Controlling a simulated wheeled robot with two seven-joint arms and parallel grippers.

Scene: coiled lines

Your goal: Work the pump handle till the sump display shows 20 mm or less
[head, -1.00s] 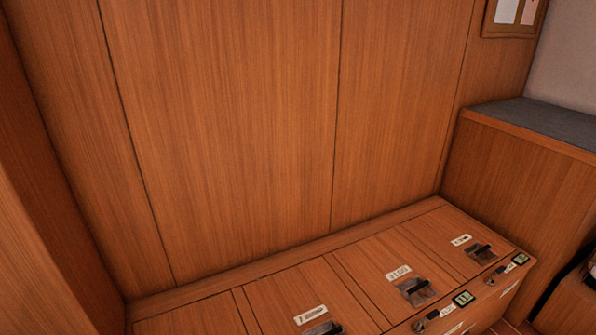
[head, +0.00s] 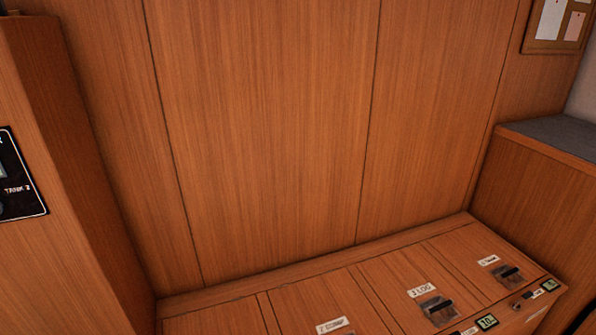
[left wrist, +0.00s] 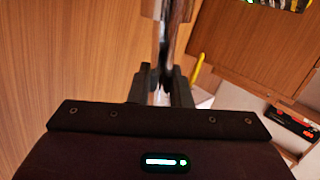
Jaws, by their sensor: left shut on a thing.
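In the left wrist view, my left gripper (left wrist: 160,72) is shut on an upright shiny metal bar, which looks like the pump handle (left wrist: 163,40). The bar runs up out of the picture from between the two dark fingers. The head view shows neither this handle nor my grippers. In the head view, a lid label (head: 331,325) at the bottom edge seems to read SUMP. A small lit display (head: 487,321) near the bottom right shows digits too small to read surely. I cannot tell whether it is the sump display. My right gripper is out of view.
A wooden bench with latched lids (head: 400,287) runs along the panelled wall. A second small display (head: 549,285) sits at its right end. A black panel marked TANK 2 (head: 18,190) is at the left edge. A yellow rod (left wrist: 197,68) stands right of my left fingers.

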